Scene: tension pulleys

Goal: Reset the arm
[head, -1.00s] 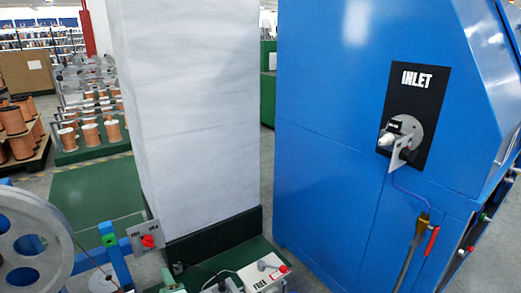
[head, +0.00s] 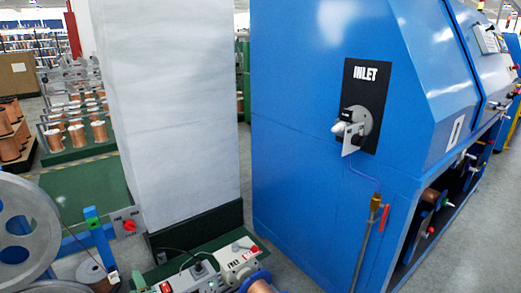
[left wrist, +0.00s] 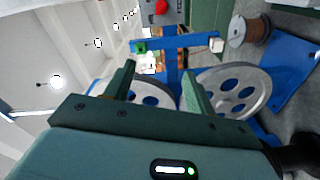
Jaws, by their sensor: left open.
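My left gripper (left wrist: 158,72) shows in the left wrist view with its two fingers apart and nothing between them. Beyond the fingers are two grey pulley wheels, one behind the gap (left wrist: 152,93) and one to the right (left wrist: 236,92), on a blue frame (left wrist: 171,52). I cannot tell how far the wheels are from the fingertips. In the head view a grey pulley wheel (head: 22,228) is cut off at the left edge. Neither gripper shows in the head view, and my right gripper shows nowhere.
A large blue machine (head: 300,165) with an INLET panel (head: 361,75) fills the right. A white column (head: 175,110) stands left of it. A control box (head: 240,262) and a red-knobbed switch (head: 128,225) are low in front. Copper spools (head: 78,138) stand behind. Grey floor is open at far right.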

